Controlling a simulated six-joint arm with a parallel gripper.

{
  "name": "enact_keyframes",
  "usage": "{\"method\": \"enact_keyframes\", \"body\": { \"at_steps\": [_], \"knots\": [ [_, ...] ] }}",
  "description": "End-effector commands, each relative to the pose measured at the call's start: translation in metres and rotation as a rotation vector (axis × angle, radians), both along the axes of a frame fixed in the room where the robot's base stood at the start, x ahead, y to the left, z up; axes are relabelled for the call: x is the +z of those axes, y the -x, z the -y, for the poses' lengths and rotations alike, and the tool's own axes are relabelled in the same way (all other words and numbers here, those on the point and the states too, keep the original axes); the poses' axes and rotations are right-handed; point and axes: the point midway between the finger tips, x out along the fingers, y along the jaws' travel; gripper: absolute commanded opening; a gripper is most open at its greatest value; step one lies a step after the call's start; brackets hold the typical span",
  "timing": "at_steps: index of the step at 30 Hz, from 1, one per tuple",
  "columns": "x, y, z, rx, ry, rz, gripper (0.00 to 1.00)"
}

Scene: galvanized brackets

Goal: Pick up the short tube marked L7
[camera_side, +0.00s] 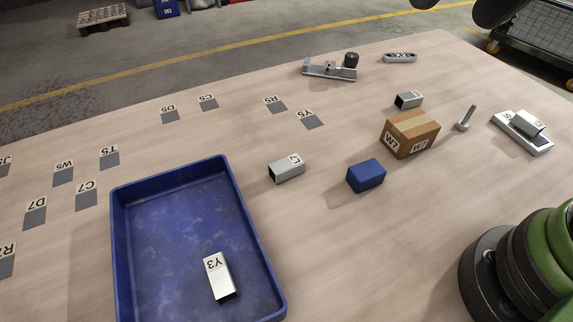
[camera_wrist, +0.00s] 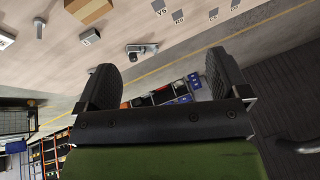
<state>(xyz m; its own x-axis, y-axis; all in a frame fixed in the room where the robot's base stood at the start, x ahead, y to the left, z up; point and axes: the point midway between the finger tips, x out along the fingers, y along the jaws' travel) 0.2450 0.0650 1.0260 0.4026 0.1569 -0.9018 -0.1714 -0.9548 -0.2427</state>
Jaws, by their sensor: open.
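The short tube whose label seems to read L7 (camera_side: 287,169) is a grey square tube lying on the wooden table, between the blue tray and a blue block in the side view. I cannot make it out in the wrist view. My gripper (camera_wrist: 165,82) shows in the wrist view with two dark, rounded fingers wide apart and nothing between them. It points across the table edge to the floor and shelves beyond. Dark shapes at the top right of the side view may be its fingers. My gripper is far from the L7 tube.
A blue tray (camera_side: 118,238) holds a tube marked Y3 (camera_side: 219,280). A blue block (camera_side: 366,175) and a cardboard box marked W7 (camera_side: 410,133) stand right of the L7 tube. Another small tube (camera_side: 409,100), a bolt (camera_side: 466,118) and a clamp (camera_side: 331,70) lie farther off. Flat labels dot the left.

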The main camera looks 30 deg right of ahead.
Motion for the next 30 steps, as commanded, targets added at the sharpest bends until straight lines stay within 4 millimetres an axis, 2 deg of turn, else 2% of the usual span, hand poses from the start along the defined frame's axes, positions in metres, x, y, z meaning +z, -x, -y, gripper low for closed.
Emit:
{"method": "enact_keyframes", "body": {
  "at_steps": [1, 6, 10, 15, 18, 21, 30],
  "knots": [
    [-0.011, -0.015, -0.011, 0.026, 0.019, -0.034, 0.94],
    [-0.054, -0.058, -0.050, 0.098, 0.080, -0.113, 0.94],
    [-0.100, -0.079, -0.084, 0.157, 0.131, -0.166, 0.94],
    [-0.159, -0.090, -0.120, 0.221, 0.191, -0.214, 0.94],
    [-0.183, -0.091, -0.132, 0.245, 0.214, -0.231, 0.94],
    [-0.197, -0.091, -0.138, 0.259, 0.228, -0.238, 0.94],
    [-0.238, -0.096, -0.140, 0.261, 0.232, -0.243, 0.94]
  ]
}}
